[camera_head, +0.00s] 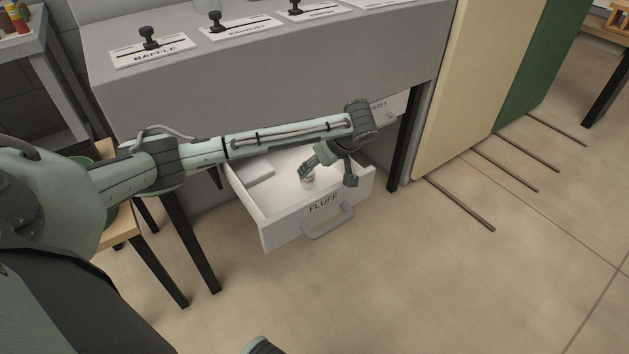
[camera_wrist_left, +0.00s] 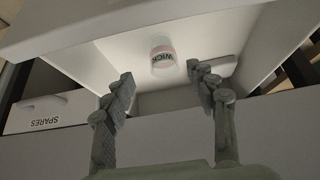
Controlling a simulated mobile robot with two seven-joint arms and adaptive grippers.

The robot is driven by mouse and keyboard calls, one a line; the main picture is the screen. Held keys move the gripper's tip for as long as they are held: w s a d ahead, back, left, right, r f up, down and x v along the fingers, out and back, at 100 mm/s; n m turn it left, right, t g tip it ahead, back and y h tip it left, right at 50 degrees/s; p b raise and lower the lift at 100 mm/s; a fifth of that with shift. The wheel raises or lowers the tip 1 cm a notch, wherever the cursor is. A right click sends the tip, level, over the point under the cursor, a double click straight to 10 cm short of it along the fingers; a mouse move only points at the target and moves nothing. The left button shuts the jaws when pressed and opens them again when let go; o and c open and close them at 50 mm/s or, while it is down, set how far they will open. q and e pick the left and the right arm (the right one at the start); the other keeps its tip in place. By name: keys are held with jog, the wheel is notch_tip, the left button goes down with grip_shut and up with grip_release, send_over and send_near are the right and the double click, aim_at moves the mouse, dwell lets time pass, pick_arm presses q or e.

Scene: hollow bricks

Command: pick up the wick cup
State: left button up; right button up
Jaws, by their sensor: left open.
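The wick cup (camera_wrist_left: 162,58) is a small white cup with a pink band and the word WICK, upside down in the left wrist view. It sits inside the open white drawer labelled FLUFF (camera_head: 285,232). In the head view only a small part of the cup (camera_head: 308,180) shows below my left gripper (camera_head: 306,172). My left gripper reaches down into the drawer from above. In the left wrist view its two fingers (camera_wrist_left: 159,80) are spread, with the cup just beyond the tips, between them and apart from both.
A flat pale block (camera_head: 256,173) lies in the drawer's left part. The drawer's walls and front handle (camera_head: 328,222) surround the reach. A SPARES drawer (camera_head: 388,108) is at the right under the grey bench (camera_head: 280,68). Open floor lies in front.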

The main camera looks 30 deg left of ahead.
aim_at(307, 178)
pick_arm(q)
jog(key=x, duration=0.7)
jog(key=shift+s+a, duration=0.15)
jog(key=shift+a, duration=0.1)
jog(key=shift+c, duration=0.5)
jog(key=c, duration=1)
